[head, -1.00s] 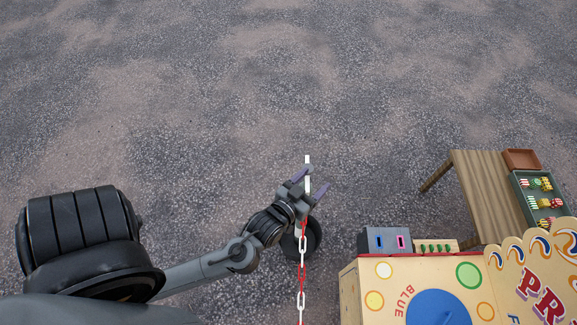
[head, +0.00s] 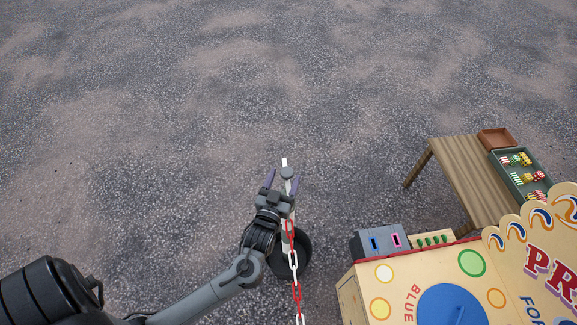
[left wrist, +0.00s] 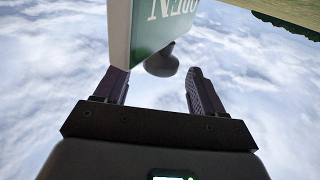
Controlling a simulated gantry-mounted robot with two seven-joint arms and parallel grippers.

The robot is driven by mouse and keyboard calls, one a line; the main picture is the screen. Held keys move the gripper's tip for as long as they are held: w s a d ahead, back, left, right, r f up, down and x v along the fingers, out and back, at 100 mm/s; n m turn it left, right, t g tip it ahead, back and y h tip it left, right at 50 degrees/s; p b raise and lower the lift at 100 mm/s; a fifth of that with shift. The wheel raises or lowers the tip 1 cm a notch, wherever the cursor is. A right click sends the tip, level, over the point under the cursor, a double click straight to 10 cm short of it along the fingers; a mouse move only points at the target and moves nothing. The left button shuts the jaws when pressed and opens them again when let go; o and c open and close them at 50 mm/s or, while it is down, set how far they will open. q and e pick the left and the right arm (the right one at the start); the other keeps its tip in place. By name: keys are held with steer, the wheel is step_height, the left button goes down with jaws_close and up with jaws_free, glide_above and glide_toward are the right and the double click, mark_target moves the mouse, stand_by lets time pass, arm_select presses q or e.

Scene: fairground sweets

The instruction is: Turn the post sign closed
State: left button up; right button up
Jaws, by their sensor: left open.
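The post sign (head: 285,162) shows in the head view as a thin white edge at the top of its post, seen from above. In the left wrist view the sign (left wrist: 150,27) is a white-edged board with a green face, its white lettering reading OPEN upside down. A dark rounded knob (left wrist: 162,64) of the post is beside the board's edge. My left gripper (head: 282,180) is open at the post's top. In the left wrist view its fingers (left wrist: 157,84) are spread either side of the knob, with nothing gripped. My right gripper is out of view.
A red and white chain (head: 293,260) hangs from the post toward the bottom edge, past the round dark base (head: 302,259). A painted prize booth (head: 406,272) and a wooden table (head: 462,172) with a sweets tray (head: 506,178) stand right. Ground beyond is clear.

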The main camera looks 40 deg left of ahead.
mark_target(289, 167)
arm_select(q)
steer(key=shift+x, duration=2.5)
steer(key=shift+a, duration=0.1)
jaws_close()
